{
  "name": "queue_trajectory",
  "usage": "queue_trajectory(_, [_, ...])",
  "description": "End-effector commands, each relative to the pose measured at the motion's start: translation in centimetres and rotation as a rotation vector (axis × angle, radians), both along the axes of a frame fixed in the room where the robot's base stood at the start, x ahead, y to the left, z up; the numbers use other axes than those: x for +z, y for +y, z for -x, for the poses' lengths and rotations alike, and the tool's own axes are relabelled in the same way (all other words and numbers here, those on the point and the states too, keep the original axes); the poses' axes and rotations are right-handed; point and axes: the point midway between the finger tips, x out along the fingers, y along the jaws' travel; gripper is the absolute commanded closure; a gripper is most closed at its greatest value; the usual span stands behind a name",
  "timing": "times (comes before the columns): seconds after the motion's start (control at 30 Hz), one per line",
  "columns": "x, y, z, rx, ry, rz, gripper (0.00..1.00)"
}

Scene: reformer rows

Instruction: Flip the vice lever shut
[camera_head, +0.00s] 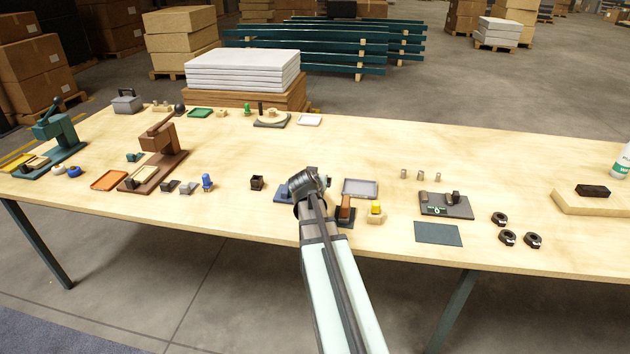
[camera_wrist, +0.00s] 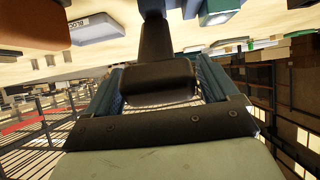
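My gripper (camera_head: 308,184) is low over the middle of the bench, pointing away from the head camera. In the wrist view its two teal-padded fingers (camera_wrist: 160,78) stand apart, one on each side of a dark bar with a wide end, which looks like the vice lever (camera_wrist: 155,42). Gaps show beside the bar, so the fingers do not look closed on it. Blue parts at the top of the wrist view (camera_wrist: 219,10) seem to belong to the vice. In the head view a blue base (camera_head: 284,193) shows left of my gripper; the rest is hidden behind my wrist.
An orange-brown block on a dark base (camera_head: 345,212) and a yellow-topped piece (camera_head: 376,208) stand close right of my wrist. A grey tray (camera_head: 361,188) lies behind them. A dark fixture plate (camera_head: 446,205) is farther right.

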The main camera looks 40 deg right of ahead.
Motion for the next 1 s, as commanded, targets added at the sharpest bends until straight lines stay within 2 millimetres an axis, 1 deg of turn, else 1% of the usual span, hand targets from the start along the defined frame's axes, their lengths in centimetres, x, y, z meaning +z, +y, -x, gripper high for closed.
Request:
queue_trajectory(0.23, [0.0, -0.1, -0.1, 0.001, 0.000, 0.001, 0.11])
queue_trajectory(0.37, [0.4, 0.3, 0.4, 0.001, -0.001, 0.002, 0.11])
queue_trajectory(0.57, [1.8, 2.1, 2.3, 0.001, -0.001, 0.002, 0.11])
queue_trajectory(0.8, [4.1, 4.9, 5.0, 0.001, -0.002, 0.002, 0.11])
queue_trajectory(1.0, [5.5, 6.4, 6.5, 0.000, -0.001, 0.001, 0.11])
